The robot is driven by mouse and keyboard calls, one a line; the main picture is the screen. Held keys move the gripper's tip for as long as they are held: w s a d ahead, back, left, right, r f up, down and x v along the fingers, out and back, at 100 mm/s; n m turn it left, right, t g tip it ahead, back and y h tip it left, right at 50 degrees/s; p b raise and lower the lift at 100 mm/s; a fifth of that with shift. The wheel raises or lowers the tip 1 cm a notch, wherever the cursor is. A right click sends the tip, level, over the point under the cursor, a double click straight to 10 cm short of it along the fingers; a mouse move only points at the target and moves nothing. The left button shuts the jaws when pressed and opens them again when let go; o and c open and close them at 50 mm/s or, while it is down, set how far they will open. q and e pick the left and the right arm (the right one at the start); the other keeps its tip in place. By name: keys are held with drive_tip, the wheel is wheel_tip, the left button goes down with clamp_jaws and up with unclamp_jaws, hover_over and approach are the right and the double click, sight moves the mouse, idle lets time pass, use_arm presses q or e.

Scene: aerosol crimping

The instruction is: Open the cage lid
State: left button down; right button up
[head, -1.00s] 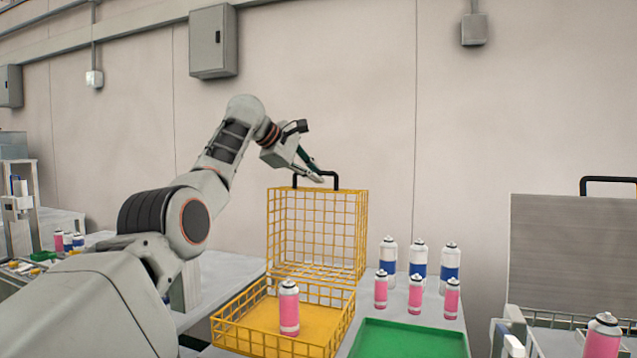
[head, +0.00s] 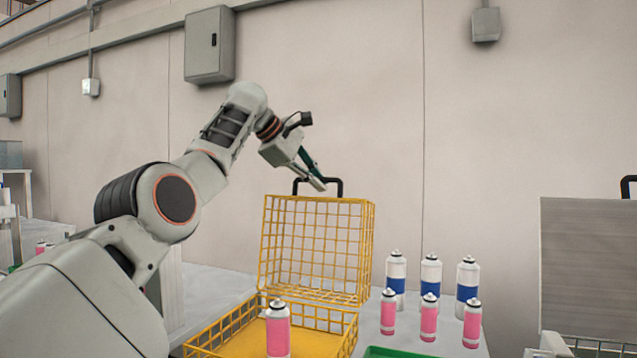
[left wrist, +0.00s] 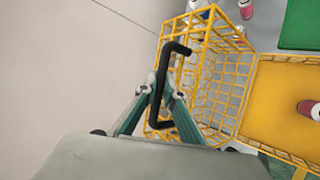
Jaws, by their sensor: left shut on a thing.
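The yellow wire cage lid (head: 318,245) stands raised, roughly upright, at the back edge of the yellow cage base (head: 335,335). It also shows in the left wrist view (left wrist: 212,85). A black handle (head: 339,187) sits on the lid's top edge. My left gripper (head: 318,183) is at this handle; in the left wrist view its fingers (left wrist: 158,92) are shut on the handle bar. A pink and white can (head: 278,330) stands in the base. My right gripper is not in view.
Several cans, blue-banded (head: 431,275) and pink (head: 429,318), stand right of the cage. A green tray (head: 400,352) lies in front of them. A grey panel (head: 590,265) stands at the far right. The wall is behind the lid.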

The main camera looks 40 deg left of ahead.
use_arm(q)
drive_tip(key=shift+f, duration=0.15)
drive_tip(key=c, duration=2.1)
unclamp_jaws()
drive_tip(key=shift+c, duration=0.2)
drive_tip(key=shift+s+a+r, duration=0.1)
drive_tip(key=shift+s+r, duration=0.2)
drive_tip(key=shift+r, duration=0.2)
drive_tip(key=v, duration=1.1)
drive_tip(key=shift+f, duration=0.15)
